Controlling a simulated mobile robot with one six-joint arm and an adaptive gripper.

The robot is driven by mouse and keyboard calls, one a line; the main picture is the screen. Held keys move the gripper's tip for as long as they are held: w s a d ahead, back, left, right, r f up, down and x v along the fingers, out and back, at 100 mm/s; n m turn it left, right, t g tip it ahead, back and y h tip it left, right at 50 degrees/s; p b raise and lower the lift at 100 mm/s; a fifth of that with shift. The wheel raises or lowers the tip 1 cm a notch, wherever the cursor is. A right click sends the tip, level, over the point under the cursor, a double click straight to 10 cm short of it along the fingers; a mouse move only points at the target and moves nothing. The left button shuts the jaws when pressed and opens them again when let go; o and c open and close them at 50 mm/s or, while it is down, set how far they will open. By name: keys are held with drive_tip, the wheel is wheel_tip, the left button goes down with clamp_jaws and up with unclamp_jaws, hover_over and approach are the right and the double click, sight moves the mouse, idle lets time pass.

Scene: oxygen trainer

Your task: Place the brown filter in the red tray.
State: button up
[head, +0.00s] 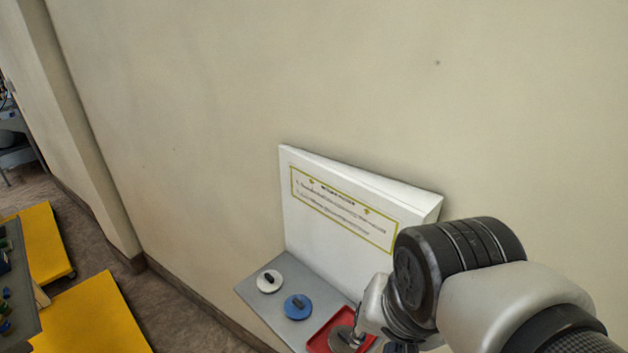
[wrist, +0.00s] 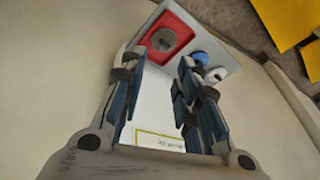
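The red tray (head: 322,337) sits on the grey shelf at the bottom of the head view, partly hidden by my arm. In the wrist view the red tray (wrist: 184,31) is at the top, beyond the fingertips. A grey-brown round disc (wrist: 162,40) lies inside it and also shows in the head view (head: 344,338). It is the only disc near brown in view; I cannot tell surely that it is the brown filter. My gripper (wrist: 155,78) is open, with nothing seen between its fingers. In the head view its fingers are mostly cut off at the bottom edge.
A blue filter (head: 298,307) and a white filter (head: 269,281) stand on the grey shelf (head: 251,291), left of the tray. A white sign panel (head: 330,224) rises behind, against the wall. Yellow platforms (head: 92,318) are on the floor at left.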

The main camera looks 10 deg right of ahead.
drive_tip(key=s+n, duration=0.1)
drive_tip(key=n, duration=0.2)
drive_tip(key=s+n, duration=0.1)
drive_tip(key=n, duration=0.1)
drive_tip(key=shift+s+r+n+t, duration=0.15)
drive_tip(key=shift+s+n+t, duration=0.15)
drive_tip(key=shift+t, duration=0.1)
